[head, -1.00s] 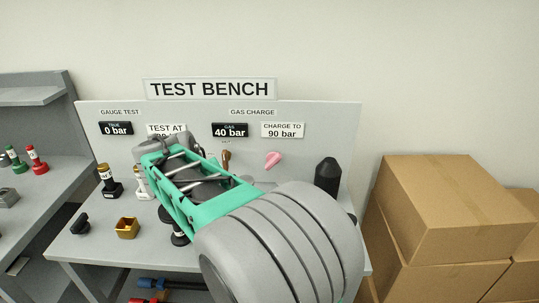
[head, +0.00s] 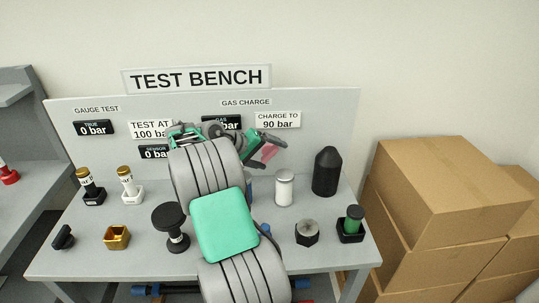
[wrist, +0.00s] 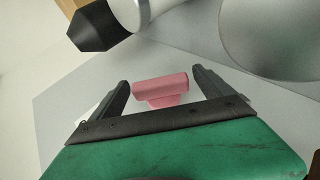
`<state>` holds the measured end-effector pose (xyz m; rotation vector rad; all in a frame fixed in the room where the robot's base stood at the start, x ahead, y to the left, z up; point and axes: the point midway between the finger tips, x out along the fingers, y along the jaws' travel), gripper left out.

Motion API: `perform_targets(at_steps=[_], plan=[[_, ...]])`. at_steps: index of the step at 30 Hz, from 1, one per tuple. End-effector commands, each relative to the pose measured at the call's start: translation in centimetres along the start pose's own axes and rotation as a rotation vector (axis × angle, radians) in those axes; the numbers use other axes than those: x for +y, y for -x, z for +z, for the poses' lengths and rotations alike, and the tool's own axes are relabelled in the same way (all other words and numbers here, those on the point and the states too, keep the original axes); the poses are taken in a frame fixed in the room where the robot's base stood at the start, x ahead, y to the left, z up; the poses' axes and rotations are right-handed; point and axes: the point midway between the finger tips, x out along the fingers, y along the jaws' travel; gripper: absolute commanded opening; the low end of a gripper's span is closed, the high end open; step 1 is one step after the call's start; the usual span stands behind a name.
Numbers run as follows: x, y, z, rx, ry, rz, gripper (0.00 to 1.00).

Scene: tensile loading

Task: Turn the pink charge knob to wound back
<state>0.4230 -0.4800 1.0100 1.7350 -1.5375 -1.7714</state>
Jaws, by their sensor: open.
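The pink charge knob (head: 269,152) is on the upright panel of the test bench, below the CHARGE TO 90 bar sign. In the head view my gripper hides part of it. In the wrist view the knob (wrist: 162,90) shows as a pink bar on a short stem. My gripper (wrist: 161,82) is open, with one dark finger on each side of the knob. Gaps show between the fingers and the bar, and I see no contact. The GAS display (head: 233,122) is partly covered by my arm, and its number is hidden.
A white canister (head: 284,188) and a black pointed cylinder (head: 326,172) stand right of my arm, close to the panel. A black knobbed post (head: 171,227), a hex nut (head: 307,232) and a green-topped piece (head: 352,222) stand nearer the front. Cardboard boxes (head: 450,195) are stacked at right.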

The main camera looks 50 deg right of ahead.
Motion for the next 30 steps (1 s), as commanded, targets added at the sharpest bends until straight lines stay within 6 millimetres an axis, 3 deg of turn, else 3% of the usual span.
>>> perform_targets(at_steps=[6, 27, 30], plan=[[0.07, -0.18, 0.04, -0.002, -0.001, 0.0, 0.9], [0.05, -0.12, 0.04, -0.001, -0.001, -0.001, 0.33], [0.05, -0.12, 0.03, -0.001, -0.001, -0.001, 0.29]])
